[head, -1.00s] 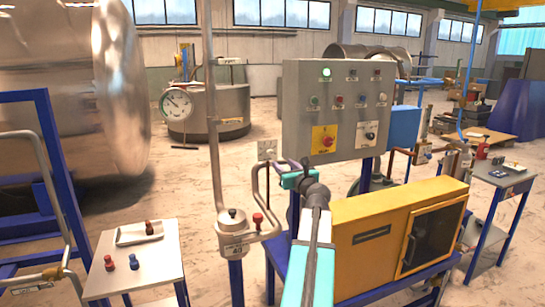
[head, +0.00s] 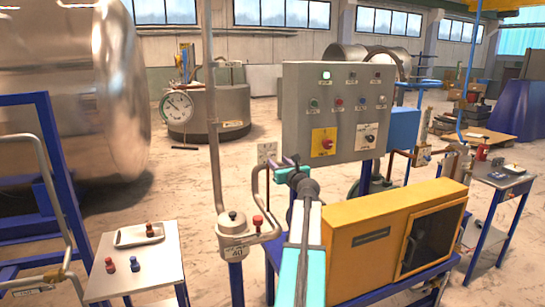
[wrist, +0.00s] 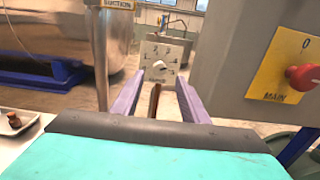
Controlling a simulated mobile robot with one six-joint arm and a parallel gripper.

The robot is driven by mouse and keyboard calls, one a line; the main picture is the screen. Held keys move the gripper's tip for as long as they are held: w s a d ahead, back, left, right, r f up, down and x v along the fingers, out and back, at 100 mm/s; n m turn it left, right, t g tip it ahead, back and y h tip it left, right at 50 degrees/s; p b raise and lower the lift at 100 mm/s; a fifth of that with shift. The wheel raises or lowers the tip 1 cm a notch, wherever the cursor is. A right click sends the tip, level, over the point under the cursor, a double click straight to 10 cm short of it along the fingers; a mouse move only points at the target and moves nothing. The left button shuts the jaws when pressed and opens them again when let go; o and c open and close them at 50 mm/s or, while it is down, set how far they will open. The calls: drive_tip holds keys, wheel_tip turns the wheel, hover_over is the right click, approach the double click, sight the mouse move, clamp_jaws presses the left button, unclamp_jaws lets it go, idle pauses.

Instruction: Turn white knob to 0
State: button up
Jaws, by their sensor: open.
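The white knob (wrist: 158,66) sits on a light grey plate (wrist: 165,52) with dark marks around it, straight ahead in the wrist view. The marks are too small to read surely. The same plate (head: 267,152) shows in the head view, its lower part close to my gripper (head: 279,160). In the wrist view my gripper (wrist: 160,78) is open, its two purple fingers apart on either side of the line to the knob. The fingers appear short of the knob, with nothing between them. The exact gap is unclear.
A grey control panel (head: 300,110) with a red main switch (wrist: 302,77) stands close on the right. A vertical pipe (head: 213,140) and a pot-like fitting with a red knob (head: 257,221) stand left. A yellow cabinet (head: 365,240) is below right.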

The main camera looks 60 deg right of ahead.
sight(271, 155)
drive_tip(key=shift+p+x, duration=0.75)
drive_tip(key=shift+x, duration=2.95)
drive_tip(key=c, duration=1)
